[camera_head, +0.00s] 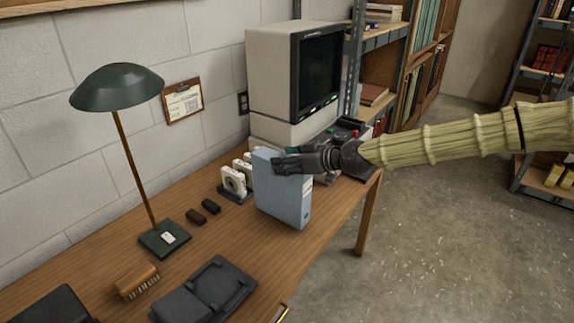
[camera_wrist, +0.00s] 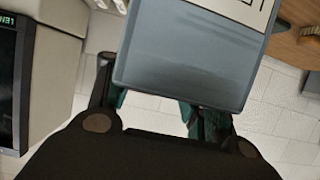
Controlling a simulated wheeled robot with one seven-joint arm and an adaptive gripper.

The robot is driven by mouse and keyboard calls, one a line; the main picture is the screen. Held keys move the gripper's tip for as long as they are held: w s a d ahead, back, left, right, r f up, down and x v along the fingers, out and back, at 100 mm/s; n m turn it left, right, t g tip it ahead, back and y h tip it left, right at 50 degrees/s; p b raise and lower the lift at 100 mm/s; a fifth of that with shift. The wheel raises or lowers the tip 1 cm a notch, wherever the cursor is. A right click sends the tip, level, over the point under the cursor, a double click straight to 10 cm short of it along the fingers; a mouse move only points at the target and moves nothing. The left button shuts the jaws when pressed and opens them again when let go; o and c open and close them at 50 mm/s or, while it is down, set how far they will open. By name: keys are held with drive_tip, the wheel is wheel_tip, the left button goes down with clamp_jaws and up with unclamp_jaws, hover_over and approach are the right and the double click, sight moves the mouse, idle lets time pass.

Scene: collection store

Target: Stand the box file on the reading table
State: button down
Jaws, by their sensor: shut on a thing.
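The box file (camera_head: 283,192) is blue-grey and stands upright on or just above the wooden reading table (camera_head: 218,243) in the head view; I cannot tell whether its base touches the top. My gripper (camera_head: 290,164) reaches in from the right and is shut on the upper part of the box file. In the wrist view the box file (camera_wrist: 192,52) fills the top middle, with a pale label at its upper edge. My gripper's fingers (camera_wrist: 160,102) show on both sides of it. The far side of the file is hidden.
A monitor (camera_head: 293,75) stands behind the file, with dark equipment beside it. White spools (camera_head: 234,180) are close to the file's left. A green lamp (camera_head: 118,88), a brush (camera_head: 137,281) and a black tray (camera_head: 207,291) occupy the table's left and front. Free tabletop lies between them.

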drive_tip(key=shift+f, duration=0.95)
drive_tip(key=c, duration=0.6)
unclamp_jaws()
drive_tip(key=shift+f, duration=0.15)
drive_tip(key=b+v, duration=0.2)
drive_tip(key=v, duration=1)
drive_tip(key=shift+r, duration=0.2)
drive_tip(key=shift+s, duration=0.1)
